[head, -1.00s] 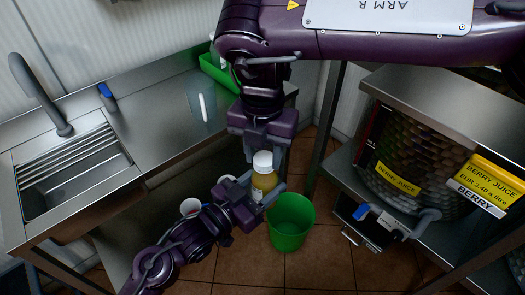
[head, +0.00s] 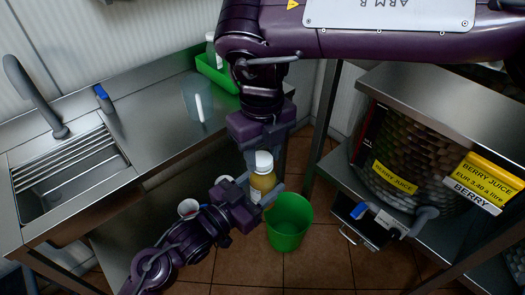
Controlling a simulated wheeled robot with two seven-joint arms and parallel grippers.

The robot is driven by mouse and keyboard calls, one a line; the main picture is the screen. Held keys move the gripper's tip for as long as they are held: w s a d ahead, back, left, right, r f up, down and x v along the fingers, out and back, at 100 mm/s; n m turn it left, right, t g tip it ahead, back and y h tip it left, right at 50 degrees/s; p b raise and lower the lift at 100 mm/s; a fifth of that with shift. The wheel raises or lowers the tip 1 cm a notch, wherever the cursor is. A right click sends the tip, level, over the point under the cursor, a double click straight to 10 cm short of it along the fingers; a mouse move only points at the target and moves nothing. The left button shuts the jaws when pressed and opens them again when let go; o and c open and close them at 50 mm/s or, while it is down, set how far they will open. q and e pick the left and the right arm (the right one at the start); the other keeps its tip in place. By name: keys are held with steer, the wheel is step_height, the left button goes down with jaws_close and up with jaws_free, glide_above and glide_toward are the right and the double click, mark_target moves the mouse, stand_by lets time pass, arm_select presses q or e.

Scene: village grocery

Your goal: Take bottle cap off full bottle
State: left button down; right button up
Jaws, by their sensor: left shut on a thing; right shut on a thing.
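A bottle (head: 263,182) with yellow-amber contents and a white cap (head: 264,161) is held upright in the middle of the head view. My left gripper (head: 257,194), from the lower left, is shut on the bottle's body. My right gripper (head: 265,158), coming down from above, has its fingers around the white cap and is shut on it. The cap still sits at the top of the bottle; whether it is loose on the neck I cannot tell.
A green bucket (head: 290,222) stands on the tiled floor just right of the bottle. A steel counter (head: 150,130) with a sink (head: 70,175) and a green tray (head: 217,72) lies left. A berry juice barrel (head: 415,150) on a steel rack stands right. White cups (head: 188,207) sit below the counter.

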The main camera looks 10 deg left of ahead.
arm_select(q)
steer(key=shift+s+d, duration=0.15)
steer(key=shift+d, duration=0.15)
arm_select(e)
steer(key=shift+w+a+r, duration=0.1)
steer(key=shift+a+r, duration=0.1)
steer(key=shift+r, duration=0.05)
arm_select(q)
steer(key=shift+f, duration=0.1)
arm_select(e)
steer(key=shift+r, duration=0.65)
arm_select(q)
steer(key=shift+a, duration=0.15)
arm_select(e)
steer(key=shift+r, duration=0.3)
steer(key=shift+d, duration=0.1)
step_height(320, 180, up, 3)
steer(key=shift+r, duration=0.15)
arm_select(q)
steer(key=shift+r, duration=0.2)
arm_select(e)
steer(key=shift+r, duration=0.3)
arm_select(q)
steer(key=shift+a, duration=0.1)
